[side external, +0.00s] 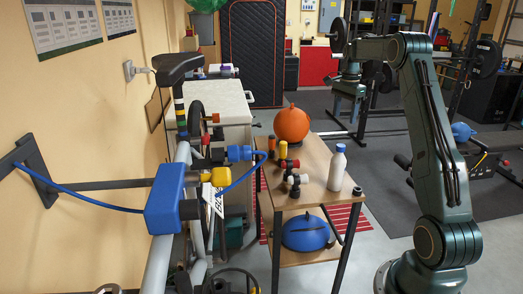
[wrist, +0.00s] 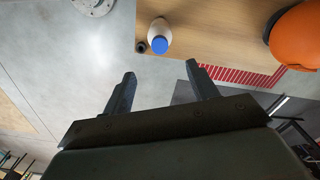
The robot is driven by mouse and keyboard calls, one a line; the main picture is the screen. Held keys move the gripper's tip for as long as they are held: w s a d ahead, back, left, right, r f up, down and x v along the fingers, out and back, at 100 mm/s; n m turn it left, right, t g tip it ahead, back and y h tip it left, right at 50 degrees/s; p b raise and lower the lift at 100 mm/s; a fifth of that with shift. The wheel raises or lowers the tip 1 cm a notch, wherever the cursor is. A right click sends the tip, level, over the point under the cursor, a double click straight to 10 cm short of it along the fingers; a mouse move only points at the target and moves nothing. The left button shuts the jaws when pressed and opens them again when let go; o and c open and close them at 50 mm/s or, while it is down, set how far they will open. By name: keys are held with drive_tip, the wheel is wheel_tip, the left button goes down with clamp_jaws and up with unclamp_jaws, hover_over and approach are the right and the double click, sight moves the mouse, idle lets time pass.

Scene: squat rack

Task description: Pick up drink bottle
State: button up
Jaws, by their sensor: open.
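The drink bottle (side external: 337,167) is white with a blue cap and stands upright on the wooden table top (side external: 312,190), near its right edge. In the wrist view the bottle (wrist: 159,37) is seen from above, past my fingertips and between their directions. My gripper (wrist: 158,77) is open and empty, with its two dark fingers apart and not touching the bottle. In the side view my gripper (side external: 347,85) hangs from the arm above and beyond the table; its fingers are too small to make out there.
An orange kettlebell-like ball (side external: 292,124) stands at the back of the table top. Red, yellow, black and white fittings (side external: 290,170) lie left of the bottle. A small dark round thing (side external: 357,191) sits beside the bottle. A blue dome (side external: 305,232) is on the lower shelf.

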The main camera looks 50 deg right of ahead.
sight(341, 145)
drive_tip(key=shift+f, duration=4.3)
drive_tip(key=shift+f, duration=0.1)
drive_tip(key=shift+f, duration=2.5)
drive_tip(key=shift+c, duration=0.2)
clamp_jaws()
